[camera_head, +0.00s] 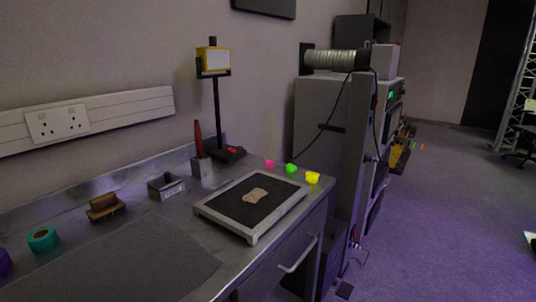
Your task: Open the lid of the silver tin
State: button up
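I cannot make out a silver tin with a lid for certain. A small grey metal box (166,186) stands on the steel bench, left of a square metal holder (202,172) with a red-handled tool (198,139) upright in it. The box has a dark top and a pale patch on its front; I cannot tell whether it has a lid. My gripper is not in view.
The bench holds a framed dark tray (222,212) with a tan piece (256,195), a lamp-like stand (217,110), a brown brush-like block (104,207), teal tape (42,239) and a grey mat (130,262). Purple-lit floor (430,230) is open at right.

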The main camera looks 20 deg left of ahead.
aim_at(169, 179)
jog(key=i+z, duration=0.25)
jog(key=i, duration=0.85)
jog(key=i+u, duration=0.3)
jog(key=u, duration=0.2)
jog(key=i+l+u, duration=0.25)
jog(key=u, duration=0.2)
jog(key=i+l+u, duration=0.3)
jog(key=u, duration=0.2)
